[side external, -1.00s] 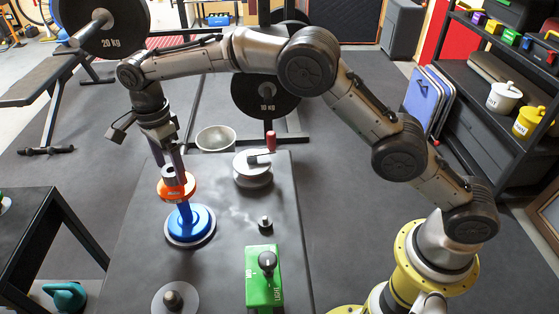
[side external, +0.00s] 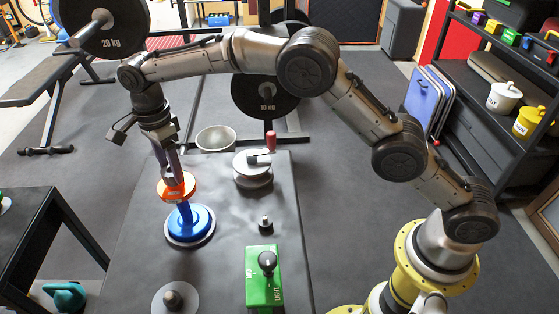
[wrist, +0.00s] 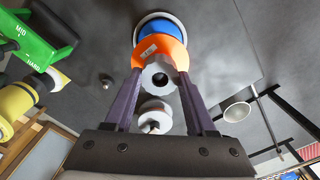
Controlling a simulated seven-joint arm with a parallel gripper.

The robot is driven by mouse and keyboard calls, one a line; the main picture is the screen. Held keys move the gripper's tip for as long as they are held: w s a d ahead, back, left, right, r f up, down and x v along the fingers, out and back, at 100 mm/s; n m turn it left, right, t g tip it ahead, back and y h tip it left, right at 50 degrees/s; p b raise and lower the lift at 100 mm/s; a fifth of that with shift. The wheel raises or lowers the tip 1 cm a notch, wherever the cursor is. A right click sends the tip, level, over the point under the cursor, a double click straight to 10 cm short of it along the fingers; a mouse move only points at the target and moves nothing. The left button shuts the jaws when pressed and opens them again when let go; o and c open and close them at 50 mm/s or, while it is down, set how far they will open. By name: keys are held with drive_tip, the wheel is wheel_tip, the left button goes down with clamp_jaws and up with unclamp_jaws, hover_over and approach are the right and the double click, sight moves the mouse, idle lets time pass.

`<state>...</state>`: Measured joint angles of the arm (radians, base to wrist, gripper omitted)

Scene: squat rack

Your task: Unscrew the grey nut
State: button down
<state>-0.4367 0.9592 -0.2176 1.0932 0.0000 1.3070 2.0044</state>
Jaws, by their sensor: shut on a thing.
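The grey nut (wrist: 158,76) is a short grey cylinder with a dark hole. It sits above an orange disc (side external: 178,192), which is over a round blue base (side external: 191,225) standing upright on the dark bench. My gripper (side external: 171,176) comes down from above, with its purple fingers on either side of the nut. In the wrist view my gripper (wrist: 159,73) is shut on the nut, which lies between the fingertips. In the side view the fingers partly hide the nut.
A grey device with a red-handled crank (side external: 253,170) stands on the bench to the right. A green box with a knob (side external: 263,283) and a small dark knob (side external: 265,222) are nearer. A bowl (side external: 216,138) lies behind. A round grey base (side external: 173,299) is at the front.

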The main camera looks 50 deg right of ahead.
drive_tip(key=shift+r, duration=0.8)
idle(0.6)
drive_tip(key=shift+r, duration=1.35)
